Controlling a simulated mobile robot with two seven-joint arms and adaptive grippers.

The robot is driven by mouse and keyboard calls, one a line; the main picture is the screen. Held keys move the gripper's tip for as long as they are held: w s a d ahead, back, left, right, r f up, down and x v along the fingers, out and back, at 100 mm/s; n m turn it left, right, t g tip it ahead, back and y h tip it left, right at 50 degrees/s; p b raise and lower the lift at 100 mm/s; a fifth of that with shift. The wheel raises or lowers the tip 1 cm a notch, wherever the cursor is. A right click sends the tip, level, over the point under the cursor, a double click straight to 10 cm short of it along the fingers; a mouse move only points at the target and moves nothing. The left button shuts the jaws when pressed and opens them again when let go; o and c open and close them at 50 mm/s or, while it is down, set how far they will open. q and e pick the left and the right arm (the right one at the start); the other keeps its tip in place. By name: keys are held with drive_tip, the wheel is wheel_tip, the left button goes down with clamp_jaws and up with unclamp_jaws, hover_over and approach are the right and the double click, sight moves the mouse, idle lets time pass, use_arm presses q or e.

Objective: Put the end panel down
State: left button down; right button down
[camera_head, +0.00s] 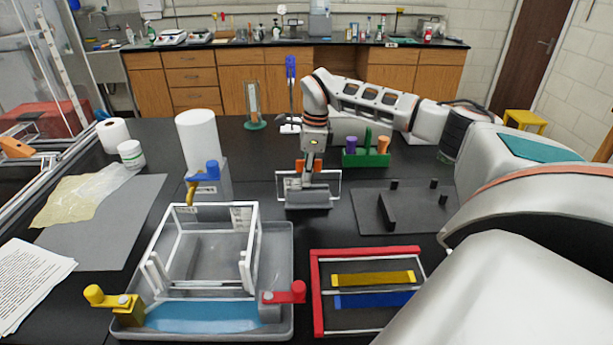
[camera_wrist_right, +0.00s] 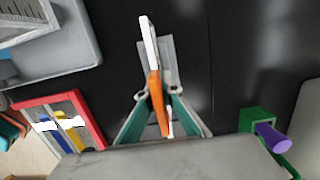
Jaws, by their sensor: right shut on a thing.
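The end panel (camera_head: 333,186) is a thin clear plate with a white frame. It stands upright at a grey block (camera_head: 309,200) in the middle of the black bench. My right gripper (camera_head: 308,174) is above the panel, pointing down, and shut on its top edge. In the right wrist view the panel shows edge-on as a white and orange strip (camera_wrist_right: 149,45) between the teal fingers (camera_wrist_right: 157,105), with the grey block behind it. I cannot tell whether the panel's lower edge rests in the block. My left gripper is not in view.
A white frame (camera_head: 158,270) stands in a grey tray (camera_head: 284,252) with yellow, blue and red clamps. A red-edged rack (camera_head: 318,290) is at front right. A green holder (camera_head: 365,159) and dark pegged plate (camera_head: 415,210) lie right of the panel. A white roll (camera_head: 198,134) stands left.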

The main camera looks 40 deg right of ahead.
drive_tip(key=c, duration=2.2)
unclamp_jaws()
drive_tip(key=shift+f, duration=0.1)
drive_tip(key=shift+c, duration=0.2)
drive_tip(key=r, duration=0.8)
drive_tip(key=s+d+r, duration=0.1)
drive_tip(key=r, duration=0.3)
drive_tip(key=shift+r, duration=0.15)
